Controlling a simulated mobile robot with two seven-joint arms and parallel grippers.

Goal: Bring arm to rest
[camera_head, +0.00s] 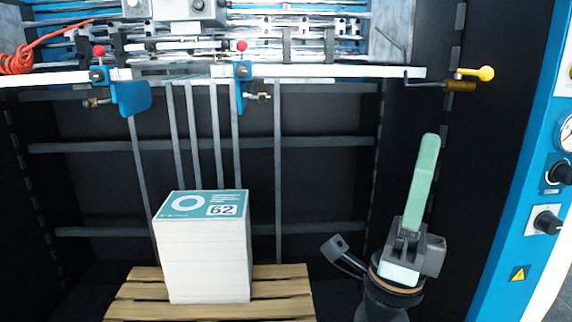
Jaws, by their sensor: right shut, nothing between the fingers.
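My right arm comes in from the bottom right. Its right gripper (429,143) points up, with long pale green fingers lying together, shut and empty. It stands in front of the dark back panel, right of the paper stack and apart from it. My left gripper and left arm are not in view.
A white paper stack (205,262) with a teal top marked 62 stands on a wooden pallet (285,287). Above is a machine with a white bar (330,71), blue clamps (130,97) and a yellow-knobbed crank (475,73). A blue control panel (530,160) is at the right.

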